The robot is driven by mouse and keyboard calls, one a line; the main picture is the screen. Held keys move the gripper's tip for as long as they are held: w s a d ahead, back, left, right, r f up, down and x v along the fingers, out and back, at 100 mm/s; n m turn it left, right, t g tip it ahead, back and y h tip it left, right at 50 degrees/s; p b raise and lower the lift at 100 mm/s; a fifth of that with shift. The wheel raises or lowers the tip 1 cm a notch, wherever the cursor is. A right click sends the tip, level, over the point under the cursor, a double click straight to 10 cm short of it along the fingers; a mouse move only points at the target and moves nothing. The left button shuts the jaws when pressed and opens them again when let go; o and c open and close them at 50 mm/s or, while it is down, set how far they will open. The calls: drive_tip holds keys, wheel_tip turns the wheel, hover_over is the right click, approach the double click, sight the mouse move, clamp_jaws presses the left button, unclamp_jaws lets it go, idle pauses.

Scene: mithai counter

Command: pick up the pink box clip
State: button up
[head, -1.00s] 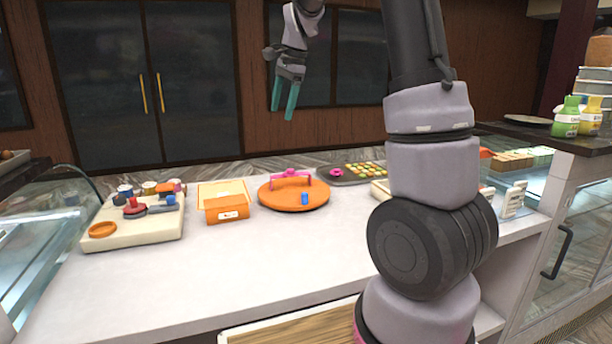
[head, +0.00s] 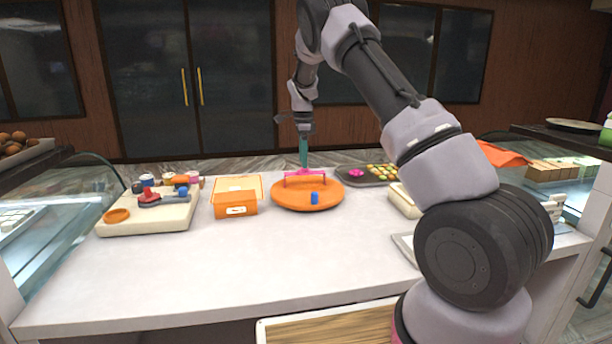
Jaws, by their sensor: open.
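A pink bar-shaped piece with short legs (head: 305,179), which looks like the pink box clip, stands across the back half of a round orange board (head: 290,203). A smaller pink piece (head: 356,173) sits at the left end of a dark tray behind it to the right. My gripper (head: 303,163) points down with teal fingers just above the bar-shaped piece. It is open and seen nearly edge-on, with nothing visible between the fingers. I cannot tell whether the fingertips touch the pink piece.
A small blue cylinder (head: 315,198) stands on the board's front part. An orange box (head: 235,207) is left of it, then a cream block (head: 150,221) with several colored parts. The dark tray (head: 347,181) holds sweets. The counter's front is clear.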

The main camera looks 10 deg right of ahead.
sight(304, 173)
drive_tip(key=shift+f, duration=3.05)
clamp_jaws()
